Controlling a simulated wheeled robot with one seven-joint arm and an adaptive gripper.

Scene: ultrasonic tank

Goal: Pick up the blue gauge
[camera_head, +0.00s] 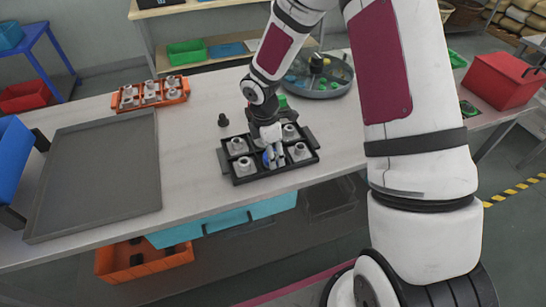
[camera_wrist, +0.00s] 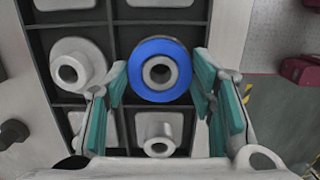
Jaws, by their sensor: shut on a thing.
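The blue gauge (camera_wrist: 160,89) is a round blue ring with a grey, hollow centre, seen from above in the wrist view. My gripper (camera_wrist: 160,72) has one teal-padded finger on each side of it and is shut on it. In the head view my gripper (camera_head: 270,157) points down over the black divided tray (camera_head: 242,181), and a bit of blue shows between the fingers. The gauge is mostly hidden there. I cannot tell whether it still touches the tray floor.
Several grey gauges, one at the left (camera_wrist: 76,68), stand in neighbouring compartments close to my fingers. A small dark piece (camera_head: 223,120) stands behind the black tray.

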